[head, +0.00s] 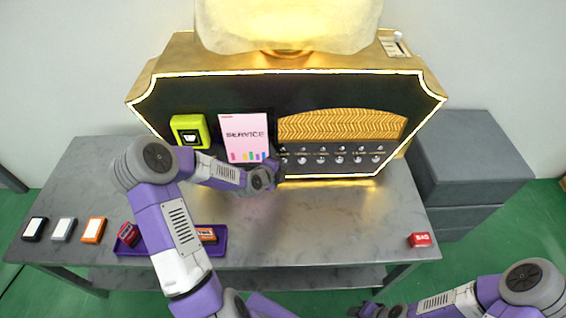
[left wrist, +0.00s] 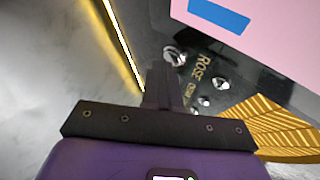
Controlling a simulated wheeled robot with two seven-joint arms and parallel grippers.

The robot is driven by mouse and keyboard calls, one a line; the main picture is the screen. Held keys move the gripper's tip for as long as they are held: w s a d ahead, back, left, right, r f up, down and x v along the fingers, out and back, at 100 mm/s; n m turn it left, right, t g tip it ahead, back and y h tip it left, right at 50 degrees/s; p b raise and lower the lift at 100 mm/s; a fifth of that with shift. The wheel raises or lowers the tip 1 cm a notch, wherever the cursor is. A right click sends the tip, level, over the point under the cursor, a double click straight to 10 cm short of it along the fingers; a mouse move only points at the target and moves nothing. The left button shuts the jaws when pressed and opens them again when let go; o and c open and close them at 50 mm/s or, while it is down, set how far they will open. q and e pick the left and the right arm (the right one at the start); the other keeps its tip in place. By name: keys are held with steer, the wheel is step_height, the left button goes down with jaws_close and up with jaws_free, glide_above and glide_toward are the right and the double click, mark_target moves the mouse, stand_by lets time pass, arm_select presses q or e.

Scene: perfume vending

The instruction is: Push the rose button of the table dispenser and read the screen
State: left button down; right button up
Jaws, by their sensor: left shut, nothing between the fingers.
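The table dispenser (head: 170,95) is a black panel with a glowing gold frame, standing at the back of the table. Its pink screen (head: 245,137) reads "SERVICE", with small coloured bars along the bottom. A row of round silver buttons (head: 340,160) runs right of the screen. My left gripper (head: 275,174) is shut and empty, at the left end of this row. In the left wrist view, its fingers (left wrist: 163,75) are close to a silver button (left wrist: 175,57) beside the "ROSE" label (left wrist: 202,70); I cannot tell whether they touch. My right gripper (head: 362,311) is barely visible at the bottom edge.
A lime-green box (head: 189,131) is on the panel left of the screen. A purple tray (head: 160,252) holding small boxes lies at the front, partly behind my left arm.

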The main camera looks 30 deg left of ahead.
arm_select(q)
steer(key=shift+w+a, duration=0.1)
steer(key=shift+w, duration=0.1)
stand_by(0.5)
steer(key=shift+s+d+b, duration=0.3)
steer(key=shift+s+d, duration=0.15)
steer(key=shift+s, duration=0.3)
steer(key=s+d, duration=0.1)
steer(key=s+b, duration=0.1)
steer(key=s, duration=0.1)
steer(key=s+d, duration=0.1)
steer(key=shift+s+d, duration=0.15)
steer(key=shift+d, duration=0.15)
steer(key=shift+s, duration=0.1)
stand_by(0.6)
